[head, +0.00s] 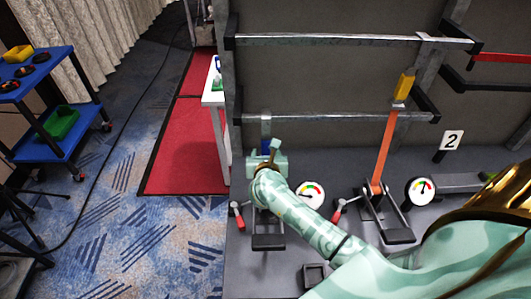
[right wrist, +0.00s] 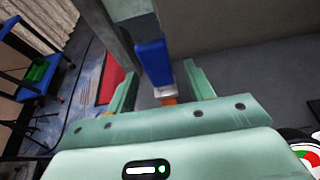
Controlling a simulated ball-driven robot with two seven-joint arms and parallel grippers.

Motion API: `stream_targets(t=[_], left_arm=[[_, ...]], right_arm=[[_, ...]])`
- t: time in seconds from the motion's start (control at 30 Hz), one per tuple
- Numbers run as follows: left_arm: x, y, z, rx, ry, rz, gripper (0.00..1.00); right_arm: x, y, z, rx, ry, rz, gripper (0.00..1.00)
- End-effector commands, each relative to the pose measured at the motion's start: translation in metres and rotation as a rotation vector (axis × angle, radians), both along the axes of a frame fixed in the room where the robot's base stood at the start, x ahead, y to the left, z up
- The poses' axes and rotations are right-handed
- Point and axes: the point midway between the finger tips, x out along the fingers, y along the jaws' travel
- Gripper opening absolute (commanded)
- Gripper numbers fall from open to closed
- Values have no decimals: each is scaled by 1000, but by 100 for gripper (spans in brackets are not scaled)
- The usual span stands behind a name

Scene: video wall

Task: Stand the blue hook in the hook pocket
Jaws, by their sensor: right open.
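The blue hook (right wrist: 153,62) stands upright in the right wrist view, with a silver part and a bit of orange strap below it. My right gripper (right wrist: 162,85) is open, with one finger on each side of the hook; I see gaps between fingers and hook. In the head view my right gripper (head: 268,157) is at the lower rail's left end and hides most of the hook. A small dark square open box (head: 316,275) on the grey floor panel may be the hook pocket; I cannot be sure. My left gripper is not in view.
A yellow hook (head: 404,86) on an orange strap (head: 385,150) hangs at the lower rail (head: 335,115). Ratchets with red handles (head: 237,215) and dial gauges (head: 421,191) stand below. A blue cart (head: 45,110) is far left. A white table (head: 214,85) stands beside the wall.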

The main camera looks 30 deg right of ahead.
Motion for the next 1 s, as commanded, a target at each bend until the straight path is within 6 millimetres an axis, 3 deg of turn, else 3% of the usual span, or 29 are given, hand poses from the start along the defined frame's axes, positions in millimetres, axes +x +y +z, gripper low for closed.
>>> stream_targets(t=[0.2, 0.53, 0.7, 0.73, 0.77, 0.8, 0.87, 1.0], left_arm=[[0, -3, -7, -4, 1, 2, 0], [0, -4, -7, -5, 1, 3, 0], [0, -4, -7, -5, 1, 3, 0], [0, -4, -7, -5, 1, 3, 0], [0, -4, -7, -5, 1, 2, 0], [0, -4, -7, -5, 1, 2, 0], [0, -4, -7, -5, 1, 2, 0], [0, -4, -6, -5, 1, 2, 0]], right_arm=[[19, -11, -10, -1, 0, 0, 53], [21, -13, -10, 0, 0, 0, 53], [21, -13, -10, -1, 0, 0, 5], [21, -13, -10, -1, 0, 0, 0], [21, -13, -10, -1, 0, 0, 0], [21, -13, -10, -1, 0, 0, 19], [21, -13, -10, -1, 0, 0, 7], [21, -13, -9, -1, -1, 0, 7]])
